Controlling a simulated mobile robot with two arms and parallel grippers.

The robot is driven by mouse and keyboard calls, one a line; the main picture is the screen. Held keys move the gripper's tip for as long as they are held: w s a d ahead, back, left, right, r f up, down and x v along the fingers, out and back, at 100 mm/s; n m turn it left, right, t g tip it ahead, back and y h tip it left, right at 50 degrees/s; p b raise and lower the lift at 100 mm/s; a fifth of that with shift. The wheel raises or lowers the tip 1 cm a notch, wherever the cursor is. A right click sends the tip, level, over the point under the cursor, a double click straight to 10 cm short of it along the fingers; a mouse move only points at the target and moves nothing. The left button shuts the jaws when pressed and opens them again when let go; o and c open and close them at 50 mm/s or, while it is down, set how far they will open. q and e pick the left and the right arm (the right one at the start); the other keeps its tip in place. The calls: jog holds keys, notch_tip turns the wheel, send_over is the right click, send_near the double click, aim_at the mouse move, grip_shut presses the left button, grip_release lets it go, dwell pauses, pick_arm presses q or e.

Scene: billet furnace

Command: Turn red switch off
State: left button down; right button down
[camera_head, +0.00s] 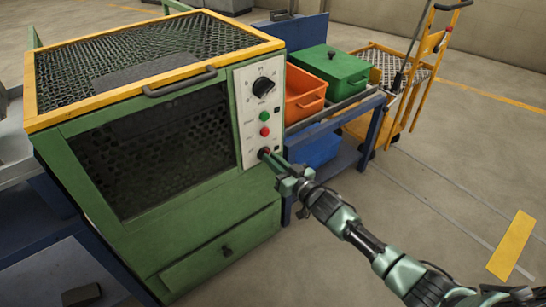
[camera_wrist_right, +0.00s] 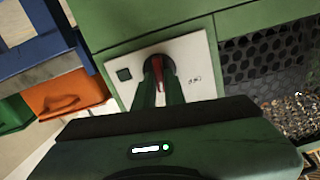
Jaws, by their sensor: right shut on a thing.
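The red switch (camera_wrist_right: 158,72) sits on a round dark base at the end of the white control panel (camera_wrist_right: 200,68) in the right wrist view. In the head view the panel (camera_head: 246,88) is on the front of the green furnace (camera_head: 205,210), and the switch (camera_head: 265,152) is at its lower end. My right gripper (camera_head: 272,157) reaches it from the lower right. In the wrist view its two fingers (camera_wrist_right: 160,85) are shut on the switch, one on each side. The fingers partly hide the switch. My left gripper is not in view.
Above the switch are a red button (camera_head: 265,131), a green button (camera_head: 264,116) and a black dial (camera_head: 263,87). An orange bin (camera_head: 303,95) and a green box (camera_head: 330,68) stand on a blue bench to the right. The floor at the right is largely clear.

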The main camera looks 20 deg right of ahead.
pick_arm(q)
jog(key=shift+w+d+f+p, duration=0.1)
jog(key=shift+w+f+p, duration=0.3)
jog(key=shift+p, duration=0.1)
pick_arm(e)
jog(key=n, duration=1)
jog(key=shift+a+n, duration=0.2)
jog(key=shift+n, duration=0.1)
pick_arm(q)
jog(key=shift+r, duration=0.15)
pick_arm(e)
jog(key=shift+s, duration=0.1)
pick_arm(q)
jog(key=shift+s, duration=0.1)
pick_arm(e)
jog(key=c, duration=1.5)
grip_release()
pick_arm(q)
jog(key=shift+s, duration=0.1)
pick_arm(e)
jog(key=shift+f, duration=0.1)
